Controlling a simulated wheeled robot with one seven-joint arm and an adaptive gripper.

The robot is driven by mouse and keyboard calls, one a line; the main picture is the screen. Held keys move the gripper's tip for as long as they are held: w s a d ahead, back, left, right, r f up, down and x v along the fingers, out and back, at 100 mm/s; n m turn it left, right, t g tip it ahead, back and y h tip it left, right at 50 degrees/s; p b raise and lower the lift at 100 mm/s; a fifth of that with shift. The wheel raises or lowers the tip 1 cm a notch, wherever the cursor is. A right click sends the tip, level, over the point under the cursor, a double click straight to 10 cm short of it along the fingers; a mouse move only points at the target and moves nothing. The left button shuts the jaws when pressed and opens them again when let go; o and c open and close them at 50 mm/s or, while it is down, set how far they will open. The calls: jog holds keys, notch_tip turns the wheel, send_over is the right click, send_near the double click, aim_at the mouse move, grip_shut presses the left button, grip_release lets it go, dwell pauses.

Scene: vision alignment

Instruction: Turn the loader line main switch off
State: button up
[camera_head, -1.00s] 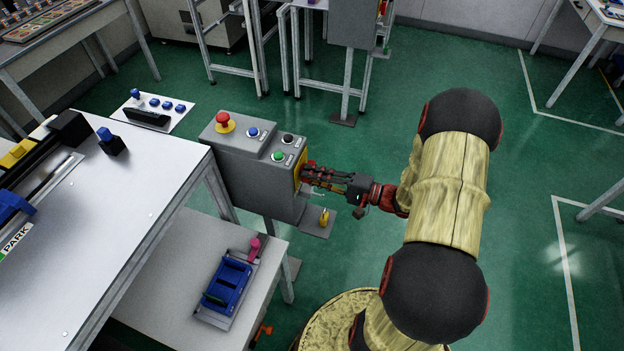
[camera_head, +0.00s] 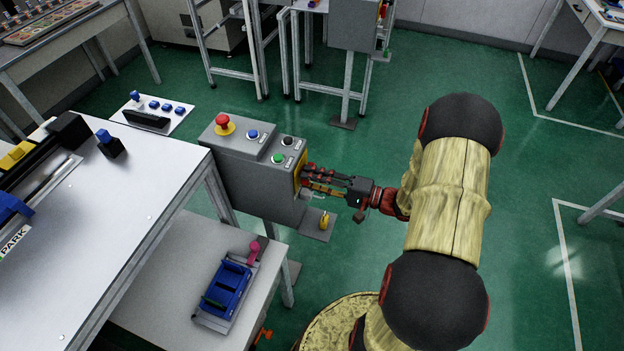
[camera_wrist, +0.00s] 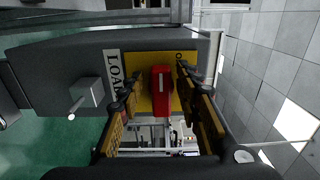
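The loader line main switch is a red handle (camera_wrist: 161,92) with a white line on it, set on a yellow plate (camera_wrist: 144,62) in the wrist view. The line runs up and down the picture. An "O" mark shows at the plate's upper right, and a label starting "LOA" runs along its left edge. My gripper (camera_wrist: 160,100) is open, one finger on each side of the handle, with yellow plate showing in the gaps. In the head view my gripper (camera_head: 312,180) reaches the right face of the grey control box (camera_head: 240,180); the handle is largely hidden there.
The box top carries a red emergency button (camera_head: 224,122) and blue, black and green buttons. A yellow padlock (camera_head: 324,219) is on a grey plate below my gripper. A white table (camera_head: 150,185) and a lower shelf with a blue fixture (camera_head: 228,287) stand left.

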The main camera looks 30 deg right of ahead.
dwell(0.3)
jog(key=v, duration=1.2)
dwell(0.4)
